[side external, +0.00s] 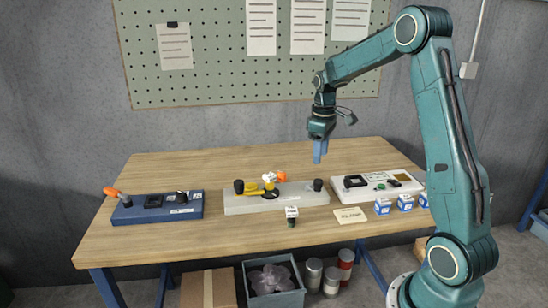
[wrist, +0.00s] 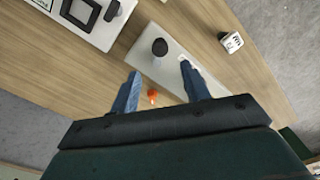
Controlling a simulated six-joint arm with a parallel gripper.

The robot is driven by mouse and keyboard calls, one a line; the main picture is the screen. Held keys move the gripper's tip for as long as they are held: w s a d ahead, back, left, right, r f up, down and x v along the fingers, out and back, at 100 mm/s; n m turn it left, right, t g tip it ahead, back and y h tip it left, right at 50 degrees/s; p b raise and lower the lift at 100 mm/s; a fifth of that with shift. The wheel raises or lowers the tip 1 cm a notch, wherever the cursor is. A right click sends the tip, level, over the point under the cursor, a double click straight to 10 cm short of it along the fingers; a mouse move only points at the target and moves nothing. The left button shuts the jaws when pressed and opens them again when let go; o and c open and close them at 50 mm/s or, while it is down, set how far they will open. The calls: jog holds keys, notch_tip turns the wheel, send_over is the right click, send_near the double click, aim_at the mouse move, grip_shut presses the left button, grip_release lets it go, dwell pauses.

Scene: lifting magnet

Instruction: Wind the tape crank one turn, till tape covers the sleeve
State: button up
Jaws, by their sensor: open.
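The grey fixture (side external: 300,197) lies in the middle of the bench. On it are a yellow part (side external: 252,189), a white piece (side external: 269,177) and an orange knob (side external: 281,176), with a black post (side external: 318,184) at its right end. My gripper (side external: 320,158) is open and empty, pointing down above and behind the fixture's right part. In the wrist view my blue fingers (wrist: 160,90) are spread, with the orange knob (wrist: 152,96) showing low between them. The black post (wrist: 160,47) stands beyond them. The gripper body hides most of the fixture there; I cannot make out the tape.
A blue fixture (side external: 185,213) with an orange handle stands at the left, a white fixture (side external: 375,194) at the right. A small black-and-white item (side external: 291,214) stands in front of the grey fixture. Small blue-and-white boxes (side external: 383,207) and a card (side external: 350,215) lie at the front right.

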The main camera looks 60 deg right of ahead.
aim_at(318, 181)
notch_tip(318, 181, down, 10)
jog(key=shift+f, duration=0.25)
dwell(0.3)
jog(key=shift+c, duration=0.3)
jog(key=c, duration=0.9)
jog(key=shift+a+m, duration=0.1)
jog(key=shift+m, duration=0.2)
jog(key=m, duration=0.1)
jog(key=a+m, duration=0.1)
jog(key=m, duration=0.1)
jog(key=shift+w+a+m, duration=0.1)
jog(key=shift+w+m, duration=0.2)
jog(key=shift+w, duration=0.05)
jog(key=shift+w+a+m, duration=0.25)
jog(key=shift+m, duration=0.65)
jog(key=shift+w+a+m, duration=0.2)
jog(key=shift+m, duration=0.7)
